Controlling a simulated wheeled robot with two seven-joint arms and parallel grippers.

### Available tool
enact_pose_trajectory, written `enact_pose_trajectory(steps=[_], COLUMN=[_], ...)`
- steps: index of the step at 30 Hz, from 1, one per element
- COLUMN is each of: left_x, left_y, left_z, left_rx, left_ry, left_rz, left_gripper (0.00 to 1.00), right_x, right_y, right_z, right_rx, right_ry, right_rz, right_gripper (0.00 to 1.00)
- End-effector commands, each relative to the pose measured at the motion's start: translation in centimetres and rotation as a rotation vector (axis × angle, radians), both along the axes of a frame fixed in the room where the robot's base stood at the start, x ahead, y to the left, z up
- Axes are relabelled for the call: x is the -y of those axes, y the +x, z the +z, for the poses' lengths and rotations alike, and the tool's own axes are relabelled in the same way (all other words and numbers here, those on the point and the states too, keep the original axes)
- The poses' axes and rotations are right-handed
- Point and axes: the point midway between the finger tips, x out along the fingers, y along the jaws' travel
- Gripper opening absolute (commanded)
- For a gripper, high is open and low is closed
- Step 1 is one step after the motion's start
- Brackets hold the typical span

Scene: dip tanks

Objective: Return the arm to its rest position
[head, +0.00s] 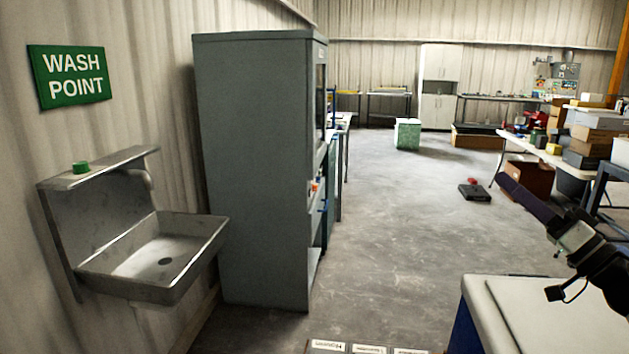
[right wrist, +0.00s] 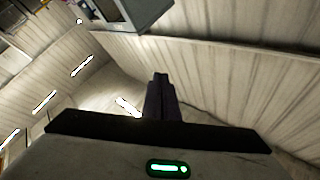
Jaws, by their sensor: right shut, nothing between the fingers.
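My right gripper (head: 506,182) is at the right of the head view, raised above the white-topped bench, with its dark fingers pointing up and to the left. In the right wrist view its fingers (right wrist: 161,98) lie together, shut, with nothing between them. No object is close to the fingertips in that view. My left gripper is in neither view.
A white-topped bench (head: 560,318) stands at the lower right below my right arm. A steel sink (head: 160,255) and a grey cabinet (head: 258,170) are at the left. A black case (head: 475,192) lies on the floor.

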Motion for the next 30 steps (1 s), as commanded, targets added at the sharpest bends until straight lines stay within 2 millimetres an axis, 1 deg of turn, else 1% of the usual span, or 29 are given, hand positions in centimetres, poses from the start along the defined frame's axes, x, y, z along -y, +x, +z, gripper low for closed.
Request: enact_pose_trajectory(steps=[1, 4, 8, 11, 14, 15, 18, 21, 26, 27, 28, 29, 30], left_x=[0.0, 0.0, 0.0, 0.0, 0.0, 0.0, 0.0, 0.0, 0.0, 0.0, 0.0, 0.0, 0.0], left_y=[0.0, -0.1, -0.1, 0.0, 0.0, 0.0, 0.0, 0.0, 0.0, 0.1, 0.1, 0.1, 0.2], left_z=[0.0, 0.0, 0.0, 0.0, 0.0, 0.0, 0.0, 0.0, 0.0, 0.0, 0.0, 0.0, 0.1], left_rx=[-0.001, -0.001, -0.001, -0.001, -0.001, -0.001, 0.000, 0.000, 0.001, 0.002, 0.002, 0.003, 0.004], left_ry=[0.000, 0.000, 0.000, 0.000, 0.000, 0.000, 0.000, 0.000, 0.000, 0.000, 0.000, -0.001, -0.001], left_rz=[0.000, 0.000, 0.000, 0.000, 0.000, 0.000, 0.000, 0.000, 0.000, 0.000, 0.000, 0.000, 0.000], left_gripper=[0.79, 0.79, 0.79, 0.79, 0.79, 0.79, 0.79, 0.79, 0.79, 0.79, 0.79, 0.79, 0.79], right_x=[0.9, 2.8, 5.8, 8.5, 11.4, 12.5, 14.8, 16.6, 18.4, 18.1, 16.7, 15.7, 14.4], right_y=[0.7, 1.5, 2.5, 3.2, 3.8, 4.0, 4.4, 4.4, 4.1, 4.0, 3.8, 3.6, 3.2], right_z=[-0.3, 0.1, 0.1, -0.4, -1.6, -2.3, -4.3, -6.5, -10.3, -11.8, -13.9, -15.5, -17.5], right_rx=[0.019, 0.068, 0.104, 0.102, 0.064, 0.038, -0.045, -0.136, -0.277, -0.308, -0.315, -0.321, -0.333], right_ry=[-0.028, -0.092, -0.196, -0.309, -0.463, -0.531, -0.711, -0.891, -1.174, -1.231, -1.226, -1.227, -1.230], right_rz=[-0.065, -0.198, -0.389, -0.557, -0.727, -0.786, -0.899, -0.961, -0.969, -0.947, -0.914, -0.889, -0.857], right_gripper=[0.00, 0.00, 0.00, 0.00, 0.00, 0.00, 0.00, 0.00, 0.00, 0.00, 0.00, 0.00, 0.00])
